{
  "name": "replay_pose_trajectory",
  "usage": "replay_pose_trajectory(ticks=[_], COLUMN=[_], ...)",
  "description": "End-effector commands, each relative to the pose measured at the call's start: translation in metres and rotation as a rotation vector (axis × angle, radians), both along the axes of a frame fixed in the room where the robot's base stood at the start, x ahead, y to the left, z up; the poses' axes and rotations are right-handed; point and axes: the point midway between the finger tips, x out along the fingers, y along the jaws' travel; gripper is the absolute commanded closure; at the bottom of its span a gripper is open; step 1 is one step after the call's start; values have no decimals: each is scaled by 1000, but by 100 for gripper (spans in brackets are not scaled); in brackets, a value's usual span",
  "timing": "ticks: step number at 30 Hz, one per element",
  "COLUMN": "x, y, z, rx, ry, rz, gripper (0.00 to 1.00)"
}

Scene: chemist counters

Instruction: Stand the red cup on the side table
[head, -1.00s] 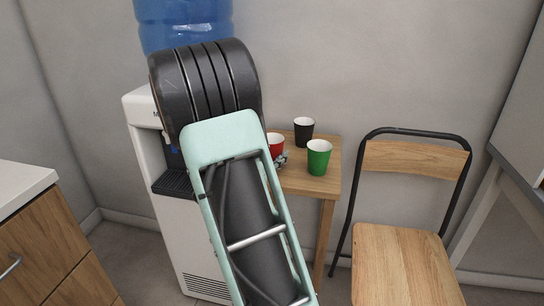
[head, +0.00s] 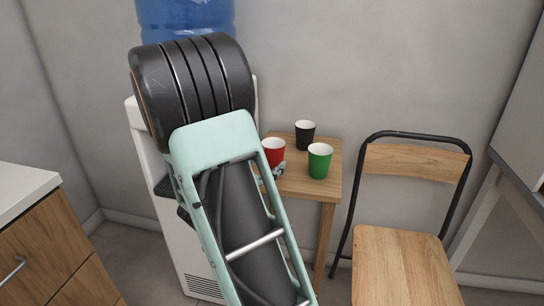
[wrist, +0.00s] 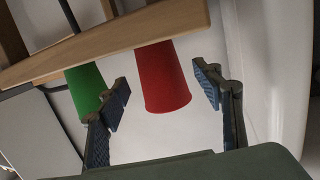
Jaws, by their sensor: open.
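The red cup (head: 273,150) stands upright on the wooden side table (head: 307,187), near its left edge, partly hidden by my arm in the head view. The wrist view is upside down. There the red cup (wrist: 163,80) lies between the two open fingers of my gripper (wrist: 165,97), with a gap on each side. Its foot end is at the table's wooden edge (wrist: 110,42). In the head view only a bit of my gripper (head: 276,173) shows, beside the red cup's lower part.
A green cup (head: 319,162) and a black cup (head: 305,133) also stand on the side table. In the wrist view the green cup (wrist: 87,90) is close to the left finger. A water cooler (head: 198,262) stands left of the table, and a wooden chair (head: 400,262) stands right.

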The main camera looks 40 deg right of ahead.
Motion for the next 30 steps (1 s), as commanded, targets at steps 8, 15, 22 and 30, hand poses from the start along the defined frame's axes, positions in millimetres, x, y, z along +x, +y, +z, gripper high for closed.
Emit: replay_pose_trajectory(ticks=[8,15,22,30], x=[-22,-30,-30,-30], y=[49,62,62,62], z=[10,11,11,11], rx=[0,-1,-1,0], ry=[1,0,1,-1], rz=[2,0,-1,1], gripper=[40,40,40,40])
